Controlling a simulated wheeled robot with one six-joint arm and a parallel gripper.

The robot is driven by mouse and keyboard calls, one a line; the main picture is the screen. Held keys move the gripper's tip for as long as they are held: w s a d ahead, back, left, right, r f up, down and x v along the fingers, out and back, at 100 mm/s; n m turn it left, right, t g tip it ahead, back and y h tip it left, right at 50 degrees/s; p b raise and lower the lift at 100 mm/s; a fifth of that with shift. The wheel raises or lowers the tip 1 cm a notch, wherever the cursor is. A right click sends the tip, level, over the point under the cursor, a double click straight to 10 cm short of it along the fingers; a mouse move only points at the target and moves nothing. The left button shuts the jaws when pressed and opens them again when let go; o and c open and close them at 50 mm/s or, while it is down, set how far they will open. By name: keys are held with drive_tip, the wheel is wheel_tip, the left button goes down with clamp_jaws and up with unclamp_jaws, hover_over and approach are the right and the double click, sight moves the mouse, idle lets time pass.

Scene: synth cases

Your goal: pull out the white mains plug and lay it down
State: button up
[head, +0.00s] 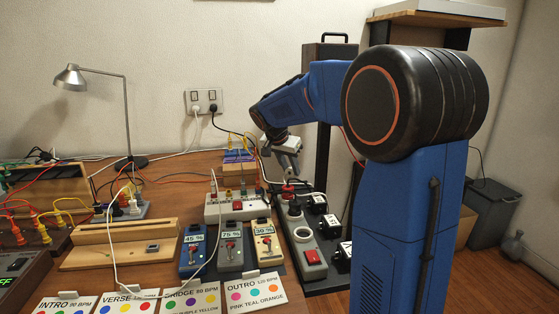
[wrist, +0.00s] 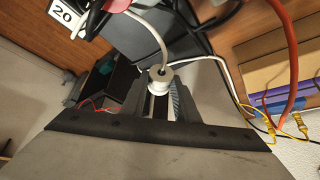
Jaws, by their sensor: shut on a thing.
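My gripper (head: 291,168) is above the far end of a grey power strip (head: 300,232) in the head view. In the wrist view, my gripper (wrist: 158,103) is shut on a white round plug (wrist: 161,75) with a pale cable running off it. The plug's pins are hidden, and I cannot tell whether they touch a socket. In the head view the held plug is too small to make out. Another white plug (head: 196,110) sits in the wall outlet (head: 203,101), beside a black plug (head: 213,108).
Several black adapters (head: 317,204) line the strip's right side. A white strip (head: 230,207) with coloured plugs, lever boxes (head: 230,248) and song cards (head: 252,290) crowd the table. An orange cable (wrist: 291,60) passes near my gripper. A wooden slotted stand (head: 120,232) lies left.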

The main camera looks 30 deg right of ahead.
drive_tip(key=shift+w+f, duration=0.1)
drive_tip(key=shift+w, duration=0.4)
drive_tip(key=shift+f, duration=2.9)
drive_tip(key=o, duration=1.2)
drive_tip(key=shift+a+r, duration=0.1)
drive_tip(key=shift+r, duration=0.05)
drive_tip(key=v, duration=1.7)
drive_tip(key=shift+s, duration=0.1)
